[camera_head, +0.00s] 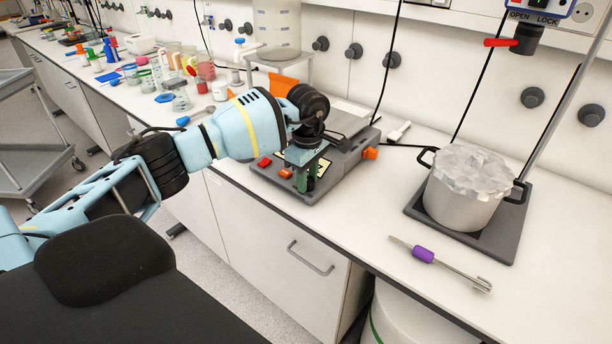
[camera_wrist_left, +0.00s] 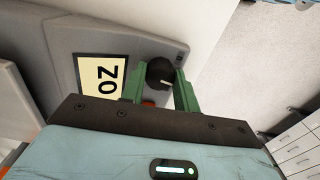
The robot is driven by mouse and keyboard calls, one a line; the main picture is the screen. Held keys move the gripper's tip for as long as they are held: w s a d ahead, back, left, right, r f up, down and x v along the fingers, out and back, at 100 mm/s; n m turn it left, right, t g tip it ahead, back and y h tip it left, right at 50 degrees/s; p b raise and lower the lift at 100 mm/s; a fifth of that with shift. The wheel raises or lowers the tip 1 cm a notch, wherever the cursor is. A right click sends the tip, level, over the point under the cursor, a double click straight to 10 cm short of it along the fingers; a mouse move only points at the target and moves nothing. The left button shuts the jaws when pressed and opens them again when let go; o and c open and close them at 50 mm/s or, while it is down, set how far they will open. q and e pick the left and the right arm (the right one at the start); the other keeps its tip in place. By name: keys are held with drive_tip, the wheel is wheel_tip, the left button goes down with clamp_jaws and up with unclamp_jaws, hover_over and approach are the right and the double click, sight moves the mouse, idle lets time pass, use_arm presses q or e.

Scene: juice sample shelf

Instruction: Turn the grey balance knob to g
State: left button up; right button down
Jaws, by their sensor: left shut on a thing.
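The grey balance (camera_head: 345,150) stands on the bench under my left gripper (camera_head: 304,168). In the left wrist view the dark round knob (camera_wrist_left: 159,71) sits between the green fingers of my left gripper (camera_wrist_left: 160,82), which is shut on it. A short pale mark shows on the knob. The display (camera_wrist_left: 103,77) beside it is cream with dark letters that look like "oz", turned sideways in the picture. In the head view my wrist and fingers hide the knob and part of the display. My right gripper is not in view.
A red button (camera_head: 264,162) and orange parts lie close to the gripper on the balance's front. A steel pot (camera_head: 462,197) on a dark base and a purple-handled tool (camera_head: 423,254) are to the right. Beakers and bottles crowd the bench at left. The front-right bench is mostly clear.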

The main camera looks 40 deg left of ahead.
sight(308, 180)
use_arm(q)
drive_tip(key=n+p, duration=0.1)
drive_tip(key=n, duration=0.4)
drive_tip(key=shift+r+n, duration=0.1)
drive_tip(key=shift+n, duration=0.2)
drive_tip(key=n+p, duration=0.1)
drive_tip(key=n, duration=0.1)
drive_tip(key=shift+n, duration=1.2)
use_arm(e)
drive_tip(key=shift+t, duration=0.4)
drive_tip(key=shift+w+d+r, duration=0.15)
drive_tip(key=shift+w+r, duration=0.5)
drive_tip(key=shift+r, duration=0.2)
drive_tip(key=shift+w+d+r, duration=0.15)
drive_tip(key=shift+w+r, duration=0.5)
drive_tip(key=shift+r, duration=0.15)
use_arm(q)
drive_tip(key=o, duration=1)
drive_tip(key=shift+c, duration=0.2)
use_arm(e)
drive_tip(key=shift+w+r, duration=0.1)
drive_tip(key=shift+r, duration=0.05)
use_arm(q)
drive_tip(key=shift+r, duration=3.8)
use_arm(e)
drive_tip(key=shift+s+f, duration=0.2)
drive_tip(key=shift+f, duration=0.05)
use_arm(q)
drive_tip(key=shift+d, duration=0.1)
